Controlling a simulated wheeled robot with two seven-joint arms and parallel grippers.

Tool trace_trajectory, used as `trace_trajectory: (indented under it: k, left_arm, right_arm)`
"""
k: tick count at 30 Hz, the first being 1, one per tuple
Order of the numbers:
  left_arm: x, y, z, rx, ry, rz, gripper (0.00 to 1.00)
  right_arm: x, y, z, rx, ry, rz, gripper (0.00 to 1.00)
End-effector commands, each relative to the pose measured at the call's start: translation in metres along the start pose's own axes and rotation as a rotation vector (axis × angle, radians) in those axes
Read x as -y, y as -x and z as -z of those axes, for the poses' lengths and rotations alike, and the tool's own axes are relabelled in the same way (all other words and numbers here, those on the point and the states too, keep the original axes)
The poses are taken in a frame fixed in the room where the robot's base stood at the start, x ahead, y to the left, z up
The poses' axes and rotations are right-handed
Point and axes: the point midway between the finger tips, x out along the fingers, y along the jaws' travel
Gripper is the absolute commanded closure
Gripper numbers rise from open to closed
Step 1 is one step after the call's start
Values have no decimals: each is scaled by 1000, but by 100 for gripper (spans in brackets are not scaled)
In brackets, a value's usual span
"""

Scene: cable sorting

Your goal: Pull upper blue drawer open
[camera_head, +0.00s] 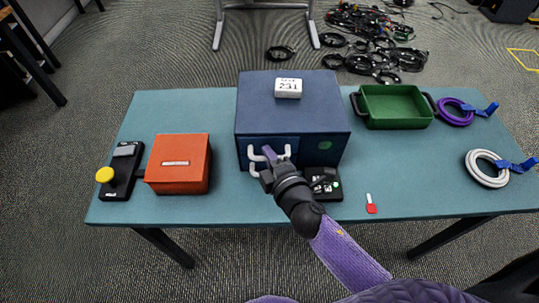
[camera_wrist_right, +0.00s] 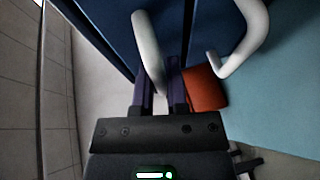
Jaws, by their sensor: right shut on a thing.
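A dark blue cabinet (camera_head: 292,110) stands at the middle of the table, its drawer fronts facing me. A white upper drawer handle (camera_head: 287,151) and a lower handle (camera_head: 253,170) show on its left half. My right gripper (camera_head: 269,154) is at the upper handle. In the right wrist view, its dark purple fingers (camera_wrist_right: 159,88) are shut on the upper white handle (camera_wrist_right: 148,45), and the lower handle (camera_wrist_right: 250,38) is free to the right. My arm hides part of the front, and I cannot tell whether the upper drawer stands out from the cabinet. My left gripper is not in view.
An orange box (camera_head: 178,178) and a black device with a yellow knob (camera_head: 105,175) stand at left. A small black device (camera_head: 323,186) lies close to my right gripper. A green tray (camera_head: 396,108), purple cable (camera_head: 455,112) and white cable (camera_head: 482,174) lie at right.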

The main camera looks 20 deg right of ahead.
Motion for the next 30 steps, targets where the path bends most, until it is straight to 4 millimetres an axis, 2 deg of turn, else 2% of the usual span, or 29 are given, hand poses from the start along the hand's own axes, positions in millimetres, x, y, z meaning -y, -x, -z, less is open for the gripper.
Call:
trace_trajectory:
  k: [14, 30]
  left_arm:
    - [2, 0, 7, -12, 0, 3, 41]
    - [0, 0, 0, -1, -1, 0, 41]
  right_arm:
    - [0, 0, 0, 0, 0, 1, 100]
    - [1, 0, 0, 1, 0, 1, 100]
